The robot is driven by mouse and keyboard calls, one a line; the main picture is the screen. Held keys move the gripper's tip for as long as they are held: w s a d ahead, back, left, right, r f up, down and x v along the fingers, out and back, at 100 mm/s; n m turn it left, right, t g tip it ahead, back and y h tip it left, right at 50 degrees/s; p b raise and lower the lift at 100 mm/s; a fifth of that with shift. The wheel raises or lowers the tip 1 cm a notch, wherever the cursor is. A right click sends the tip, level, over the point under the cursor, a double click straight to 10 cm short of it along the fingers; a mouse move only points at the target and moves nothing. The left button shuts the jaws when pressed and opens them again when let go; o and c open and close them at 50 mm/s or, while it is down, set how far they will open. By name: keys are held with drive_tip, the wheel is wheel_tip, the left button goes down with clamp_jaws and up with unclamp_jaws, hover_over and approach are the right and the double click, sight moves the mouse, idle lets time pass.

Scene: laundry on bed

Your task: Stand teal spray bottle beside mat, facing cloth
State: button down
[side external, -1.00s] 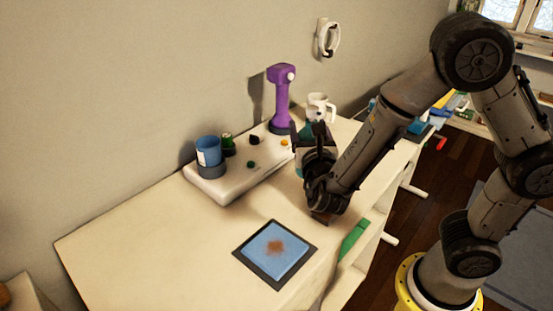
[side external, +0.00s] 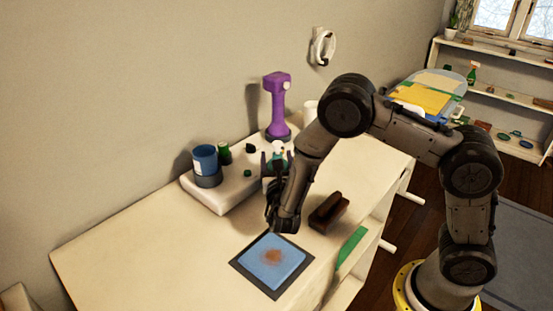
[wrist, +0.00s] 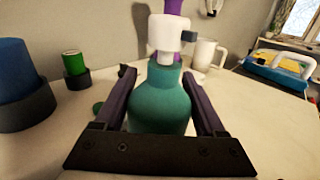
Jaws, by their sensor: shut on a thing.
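The teal spray bottle (wrist: 160,105) stands upright between the fingers in the wrist view. Its white head has a dark nozzle pointing right in that view. My gripper (wrist: 162,82) is shut on its body. In the side view, my gripper (side external: 277,162) is over the desk behind the mat, with the bottle (side external: 278,152) mostly hidden behind it. The blue cloth (side external: 272,257) with a brown stain lies flat on the dark mat (side external: 240,264) near the front. I cannot tell if the bottle's base touches the desk.
A brown block-like brush (side external: 329,211) lies right of my gripper. A white tray (side external: 222,199) holds a blue cup (side external: 205,158) and a green can (side external: 224,152). A purple tool (side external: 277,105) and a white mug (wrist: 206,56) stand behind. The desk left of the mat is clear.

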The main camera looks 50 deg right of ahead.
drive_tip(key=shift+f, duration=0.15)
unclamp_jaws()
